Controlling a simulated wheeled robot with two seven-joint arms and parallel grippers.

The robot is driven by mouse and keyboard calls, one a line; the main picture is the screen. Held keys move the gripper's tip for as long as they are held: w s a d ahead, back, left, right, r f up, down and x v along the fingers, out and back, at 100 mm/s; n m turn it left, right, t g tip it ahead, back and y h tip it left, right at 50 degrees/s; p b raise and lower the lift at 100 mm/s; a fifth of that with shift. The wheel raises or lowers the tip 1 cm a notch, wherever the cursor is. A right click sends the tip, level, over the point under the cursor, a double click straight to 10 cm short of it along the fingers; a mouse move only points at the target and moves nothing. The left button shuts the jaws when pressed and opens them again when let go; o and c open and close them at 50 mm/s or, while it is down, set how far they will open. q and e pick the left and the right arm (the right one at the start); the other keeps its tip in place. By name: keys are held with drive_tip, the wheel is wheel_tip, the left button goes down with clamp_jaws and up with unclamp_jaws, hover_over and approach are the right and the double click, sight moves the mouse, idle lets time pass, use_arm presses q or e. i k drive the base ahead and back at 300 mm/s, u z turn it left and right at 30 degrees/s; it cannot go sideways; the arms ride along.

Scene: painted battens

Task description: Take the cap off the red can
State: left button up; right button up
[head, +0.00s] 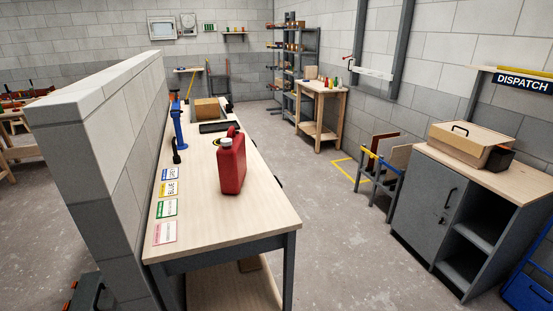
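A red can (232,166) stands upright on the long wooden workbench (270,212), right of the bench's middle line. A light grey-white cap (225,142) sits on the spout at its upper left. The can's red handle shows at the top beside the cap. Neither of my grippers shows in the head view, and nothing touches the can.
Several coloured cards (165,210) lie along the bench's left edge by a block wall (120,150). A blue upright tool (178,128), a dark tray (214,127) and a cardboard box (207,108) stand farther back. Open floor (330,230) lies right, before a grey cabinet (440,210).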

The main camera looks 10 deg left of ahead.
sight(232, 160)
drive_tip(key=z, duration=0.2)
drive_tip(key=i, duration=0.9)
drive_tip(key=u, duration=0.65)
drive_tip(key=i, duration=0.55)
drive_tip(key=u, duration=0.45)
